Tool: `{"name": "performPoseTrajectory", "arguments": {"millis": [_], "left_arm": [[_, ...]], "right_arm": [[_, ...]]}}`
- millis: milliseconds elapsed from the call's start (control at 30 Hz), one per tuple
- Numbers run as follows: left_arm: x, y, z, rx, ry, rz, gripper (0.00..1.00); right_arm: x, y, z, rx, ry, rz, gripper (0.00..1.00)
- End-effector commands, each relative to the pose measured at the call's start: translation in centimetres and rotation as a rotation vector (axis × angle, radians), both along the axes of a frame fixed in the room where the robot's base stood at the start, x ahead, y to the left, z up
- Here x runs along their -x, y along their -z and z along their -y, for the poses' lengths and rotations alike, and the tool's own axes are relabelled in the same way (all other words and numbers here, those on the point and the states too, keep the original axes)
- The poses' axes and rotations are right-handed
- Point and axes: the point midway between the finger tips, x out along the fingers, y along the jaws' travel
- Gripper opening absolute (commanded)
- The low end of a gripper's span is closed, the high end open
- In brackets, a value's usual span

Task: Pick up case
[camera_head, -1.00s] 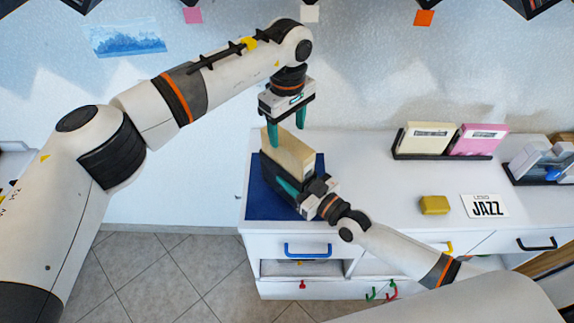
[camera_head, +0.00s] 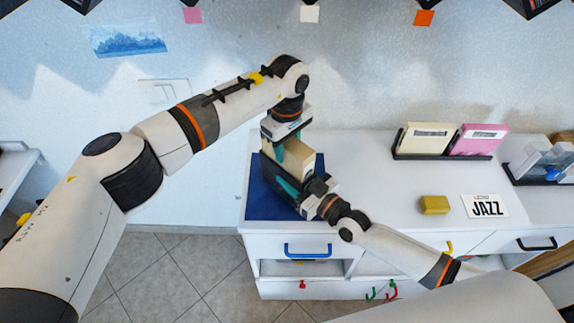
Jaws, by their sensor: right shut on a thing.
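A cream case (camera_head: 297,163) stands upright in a black holder (camera_head: 268,176) on a dark blue mat (camera_head: 262,206) at the left end of the white counter. My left gripper (camera_head: 279,152) points down at the top of the cream case. One teal finger lies against or just in front of the case's near face; the other finger is hidden, so its opening is unclear. My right gripper (camera_head: 289,186) comes in from the lower right and is shut on the black holder at its near side. Part of the holder is hidden behind it.
A black rack (camera_head: 443,157) holds a cream case (camera_head: 428,138) and a pink case (camera_head: 478,140) at the back. A yellow block (camera_head: 434,205) and a JAZZ card (camera_head: 485,206) lie on the counter. A second rack (camera_head: 540,178) stands at the right. The counter's middle is clear.

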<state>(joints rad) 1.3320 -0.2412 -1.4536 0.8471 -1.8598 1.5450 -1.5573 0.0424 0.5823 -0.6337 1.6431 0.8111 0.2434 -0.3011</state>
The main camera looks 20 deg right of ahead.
Motion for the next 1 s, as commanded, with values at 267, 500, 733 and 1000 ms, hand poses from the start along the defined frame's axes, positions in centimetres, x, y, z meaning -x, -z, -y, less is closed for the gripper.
{"name": "performPoseTrajectory", "arguments": {"millis": [267,500,733,1000], "left_arm": [[0.0,0.0,0.0,0.0,0.0,0.0,0.0],[0.0,-0.2,0.0,0.001,0.0,0.0,0.0],[-0.1,-2.9,0.1,0.002,0.002,0.005,0.0],[-0.1,-10.2,0.0,0.002,0.0,0.005,0.0]], "right_arm": [[0.0,0.0,0.0,-0.001,0.0,0.0,0.26],[0.0,0.0,0.0,-0.001,0.0,0.0,0.26],[0.0,0.0,0.0,0.0,0.0,-0.001,0.26],[0.0,0.0,0.0,0.0,0.0,-0.001,0.26]]}}
